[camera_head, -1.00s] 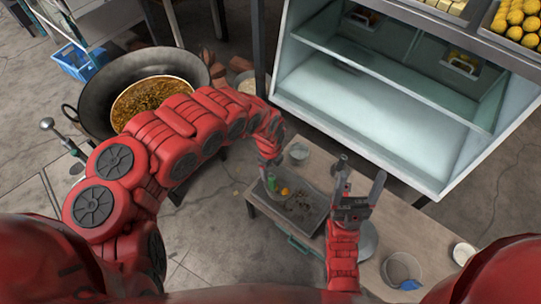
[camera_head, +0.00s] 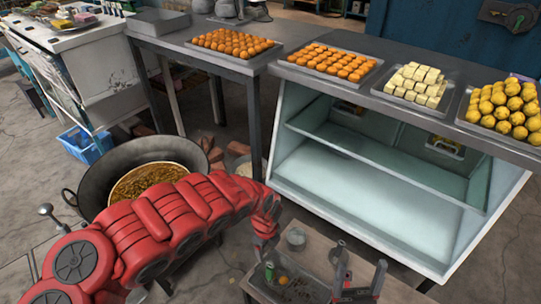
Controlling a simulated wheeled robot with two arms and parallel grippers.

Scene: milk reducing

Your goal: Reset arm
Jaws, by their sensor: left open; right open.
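My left arm (camera_head: 160,220), red and segmented, arches in from the lower left, past the front of the large dark wok. Its gripper (camera_head: 267,246) points down at the left end of the low table; its fingers are small and partly hidden by the wrist. My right gripper (camera_head: 360,276) stands at the bottom edge with its two grey fingers pointing up and spread apart, nothing between them. Most of my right arm is out of view below.
The wok (camera_head: 97,178) holds brown food. The low table (camera_head: 405,291) carries a grey tray (camera_head: 309,291) with small items and a metal cup (camera_head: 296,238). A blue crate (camera_head: 84,146) is at left.

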